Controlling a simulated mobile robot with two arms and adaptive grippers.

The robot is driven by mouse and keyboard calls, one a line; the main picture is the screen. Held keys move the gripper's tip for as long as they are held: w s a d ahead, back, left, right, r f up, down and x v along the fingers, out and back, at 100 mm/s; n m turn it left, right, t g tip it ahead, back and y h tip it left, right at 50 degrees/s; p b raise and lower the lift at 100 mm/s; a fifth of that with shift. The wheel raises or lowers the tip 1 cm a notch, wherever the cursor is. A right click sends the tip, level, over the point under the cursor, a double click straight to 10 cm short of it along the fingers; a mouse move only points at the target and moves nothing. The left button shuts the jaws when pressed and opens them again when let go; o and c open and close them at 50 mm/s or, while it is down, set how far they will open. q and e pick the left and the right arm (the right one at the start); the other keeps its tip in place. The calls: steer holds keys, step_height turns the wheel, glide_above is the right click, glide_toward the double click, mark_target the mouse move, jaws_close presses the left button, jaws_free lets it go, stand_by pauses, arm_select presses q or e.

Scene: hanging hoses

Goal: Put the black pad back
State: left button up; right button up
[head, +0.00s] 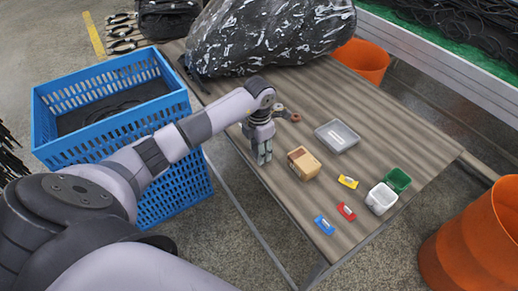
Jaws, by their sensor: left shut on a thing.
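My left gripper (263,157) points down over the left part of the brown table (398,124), left of a small cardboard-brown box (303,163). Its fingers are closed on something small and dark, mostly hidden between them. I cannot tell for sure that it is the black pad. No black pad shows plainly on the table. A shallow grey tray (338,136) lies on the table to the right of the gripper, apart from it. My right gripper is not in view.
Yellow (348,182), red (346,211) and blue (324,225) pieces, a white cup (381,198) and a green cup (397,180) stand toward the front. A black plastic bag (270,35) fills the back. A blue crate (112,77) stands left, orange bins (360,62) beyond.

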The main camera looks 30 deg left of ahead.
arm_select(q)
steer(key=shift+f, duration=0.2)
steer(key=o, duration=1)
step_height(320, 180, up, 12)
steer(key=b, duration=0.1)
steer(key=shift+r, duration=0.2)
stand_by(0.3)
